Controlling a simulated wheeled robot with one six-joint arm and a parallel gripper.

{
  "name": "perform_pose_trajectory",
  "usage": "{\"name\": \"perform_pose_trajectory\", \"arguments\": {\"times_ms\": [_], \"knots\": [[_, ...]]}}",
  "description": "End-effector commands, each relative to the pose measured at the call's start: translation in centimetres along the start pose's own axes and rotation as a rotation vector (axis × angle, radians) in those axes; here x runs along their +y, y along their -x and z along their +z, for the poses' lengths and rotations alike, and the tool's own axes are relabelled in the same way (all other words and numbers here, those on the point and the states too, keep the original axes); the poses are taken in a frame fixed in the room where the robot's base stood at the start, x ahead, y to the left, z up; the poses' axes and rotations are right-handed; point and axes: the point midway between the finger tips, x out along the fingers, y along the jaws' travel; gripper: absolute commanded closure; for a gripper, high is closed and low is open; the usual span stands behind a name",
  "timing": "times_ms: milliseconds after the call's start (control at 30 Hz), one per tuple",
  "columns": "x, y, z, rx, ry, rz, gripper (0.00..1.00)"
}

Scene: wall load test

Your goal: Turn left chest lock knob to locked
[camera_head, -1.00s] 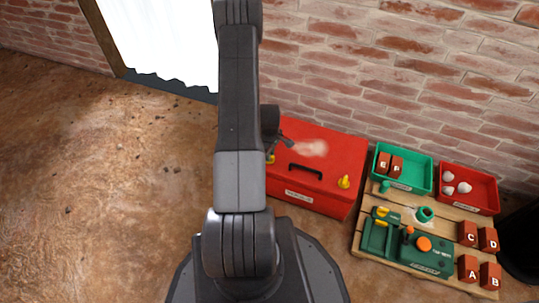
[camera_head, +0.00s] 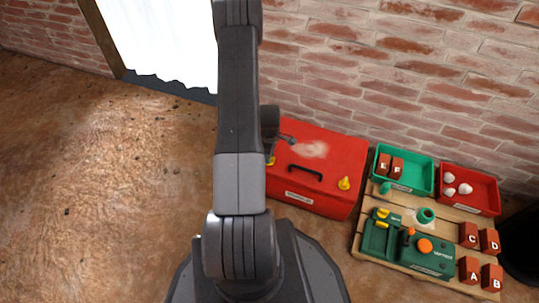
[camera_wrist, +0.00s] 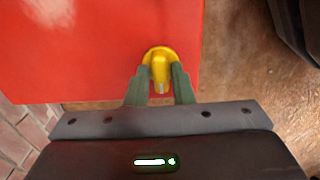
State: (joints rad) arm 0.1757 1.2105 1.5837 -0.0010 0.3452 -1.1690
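The red chest (camera_head: 320,150) stands against the brick wall, with its lid closed and a black handle (camera_head: 305,172) on it. Its left yellow lock knob (camera_head: 270,161) is mostly hidden behind my arm in the head view. In the wrist view, the yellow knob (camera_wrist: 160,72) has a raised grip pointing down the picture, towards my gripper. My gripper (camera_wrist: 161,77) has its two grey-green fingers on either side of that grip. The fingers look apart, with narrow gaps to the grip; contact is unclear. The right yellow knob (camera_head: 344,184) is clear of my arm.
A wooden pallet (camera_head: 362,245) right of the chest holds a green tray (camera_head: 417,177), a red tray (camera_head: 482,194), a green device (camera_head: 380,240) and several lettered blocks. The brick wall is close behind. Floor on the left is open.

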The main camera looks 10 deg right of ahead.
Motion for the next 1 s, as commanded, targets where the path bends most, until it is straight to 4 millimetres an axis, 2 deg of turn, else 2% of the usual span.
{"name": "perform_pose_trajectory", "arguments": {"times_ms": [33,67,333,467,567,800,1000], "knots": [[0.0,0.0,0.0,0.0,0.0,0.0,0.68],[0.0,0.0,0.0,0.0,0.0,0.0,0.64],[-0.1,0.1,0.0,0.0,-0.002,-0.001,0.64],[0.0,1.0,0.0,0.0,-0.002,-0.001,0.64],[0.0,2.8,0.0,0.0,-0.002,0.001,0.64],[0.0,8.4,0.0,0.001,-0.001,0.001,0.64],[0.0,12.1,0.0,0.001,-0.001,0.001,0.64]]}}
